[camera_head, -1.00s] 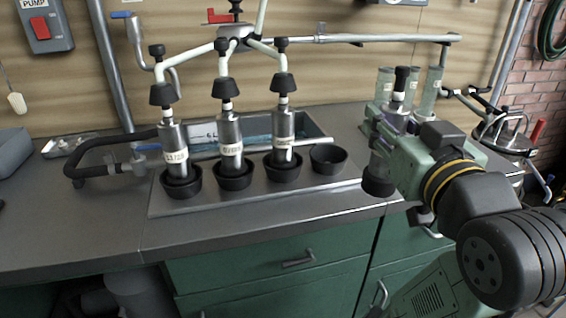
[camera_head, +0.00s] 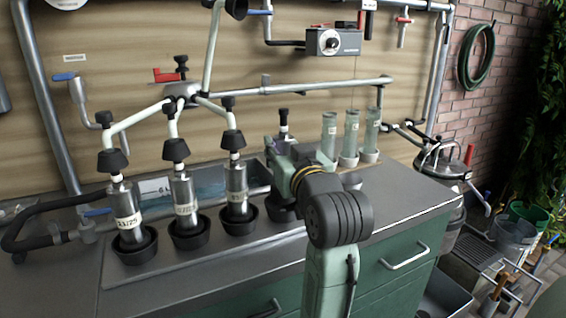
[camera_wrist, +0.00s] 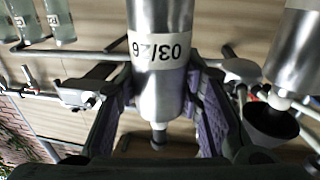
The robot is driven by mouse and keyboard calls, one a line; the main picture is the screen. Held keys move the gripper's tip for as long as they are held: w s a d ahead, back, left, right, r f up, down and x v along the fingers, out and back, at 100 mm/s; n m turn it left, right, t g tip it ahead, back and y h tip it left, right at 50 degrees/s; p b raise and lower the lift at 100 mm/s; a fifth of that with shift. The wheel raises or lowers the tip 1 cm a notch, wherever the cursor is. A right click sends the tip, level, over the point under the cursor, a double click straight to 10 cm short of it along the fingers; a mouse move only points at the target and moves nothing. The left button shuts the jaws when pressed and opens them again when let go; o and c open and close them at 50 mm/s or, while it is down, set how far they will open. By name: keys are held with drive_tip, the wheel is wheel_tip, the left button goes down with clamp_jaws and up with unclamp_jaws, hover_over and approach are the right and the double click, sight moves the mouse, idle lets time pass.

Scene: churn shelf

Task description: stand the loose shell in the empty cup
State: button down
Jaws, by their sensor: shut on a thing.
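The loose shell is a silver cylinder (camera_wrist: 162,75) labelled 03/26. My gripper (camera_wrist: 160,105) is shut on it, with purple pads on both sides in the wrist view. In the head view the shell's black-topped neck (camera_head: 284,125) rises behind my gripper; its body and lower end are hidden by my arm. The black empty cup (camera_head: 279,208) is at the right end of the row, partly hidden just below my gripper. I cannot tell whether the shell touches it or is inside.
Three shells stand in black cups (camera_head: 238,221) to the left, joined to white hoses above. The nearest shell (camera_wrist: 295,55) is close beside the held one in the wrist view. Clear tubes (camera_head: 350,135) stand behind to the right. The bench's right front (camera_head: 410,195) is bare.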

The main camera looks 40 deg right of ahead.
drive_tip(key=shift+f, duration=1.7)
drive_tip(key=shift+f, duration=0.1)
drive_tip(key=c, duration=1.1)
unclamp_jaws()
drive_tip(key=shift+f, duration=0.1)
drive_tip(key=shift+r, duration=0.25)
drive_tip(key=b+v, duration=0.1)
drive_tip(key=v, duration=1.1)
drive_tip(key=shift+f, duration=0.1)
